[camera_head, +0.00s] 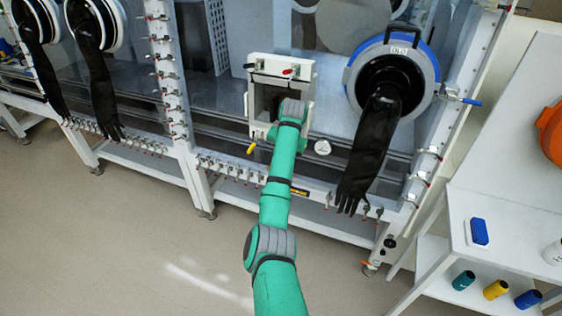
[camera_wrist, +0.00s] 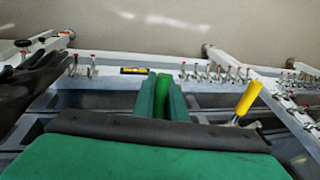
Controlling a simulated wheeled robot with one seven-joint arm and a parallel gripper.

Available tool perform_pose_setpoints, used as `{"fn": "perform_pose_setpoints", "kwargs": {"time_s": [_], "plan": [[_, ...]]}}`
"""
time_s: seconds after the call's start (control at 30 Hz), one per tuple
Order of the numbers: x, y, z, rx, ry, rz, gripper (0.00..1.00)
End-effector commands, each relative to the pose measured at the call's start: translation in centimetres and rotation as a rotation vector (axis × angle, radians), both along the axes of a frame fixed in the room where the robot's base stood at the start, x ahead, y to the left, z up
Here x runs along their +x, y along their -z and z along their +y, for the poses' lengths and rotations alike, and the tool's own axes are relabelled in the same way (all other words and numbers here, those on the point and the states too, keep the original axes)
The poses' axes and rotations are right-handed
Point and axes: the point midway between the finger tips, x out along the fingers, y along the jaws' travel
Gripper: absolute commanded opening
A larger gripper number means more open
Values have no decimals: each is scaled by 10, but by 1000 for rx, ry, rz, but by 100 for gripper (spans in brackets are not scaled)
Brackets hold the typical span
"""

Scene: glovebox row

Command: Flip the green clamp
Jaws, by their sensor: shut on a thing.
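In the wrist view my gripper (camera_wrist: 163,82) is shut on the green clamp (camera_wrist: 163,100), whose bright green handle shows as a narrow strip between the two darker green fingers. The clamp's base is hidden by my gripper. In the head view my arm reaches up to the white-framed hatch (camera_head: 252,100) on the glovebox front, and my wrist covers the clamp and the fingertips.
The hatch also carries a clamp with a yellow handle (camera_head: 251,148), one with a red handle (camera_head: 287,72) and one with a black handle (camera_head: 259,64). A black glove (camera_head: 368,150) hangs from a blue-rimmed port close on the right. A white shelf unit (camera_head: 500,215) stands further right.

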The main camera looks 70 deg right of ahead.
Motion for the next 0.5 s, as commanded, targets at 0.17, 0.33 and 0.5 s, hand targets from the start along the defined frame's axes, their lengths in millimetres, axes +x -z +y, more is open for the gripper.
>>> {"fn": "perform_pose_setpoints", "kwargs": {"time_s": [0.17,0.33,0.5], "plan": [[6,-11,-4,-20,-3,-15,30],[4,-8,-3,-14,-1,-11,30],[2,-8,-2,-11,0,-9,30]]}}
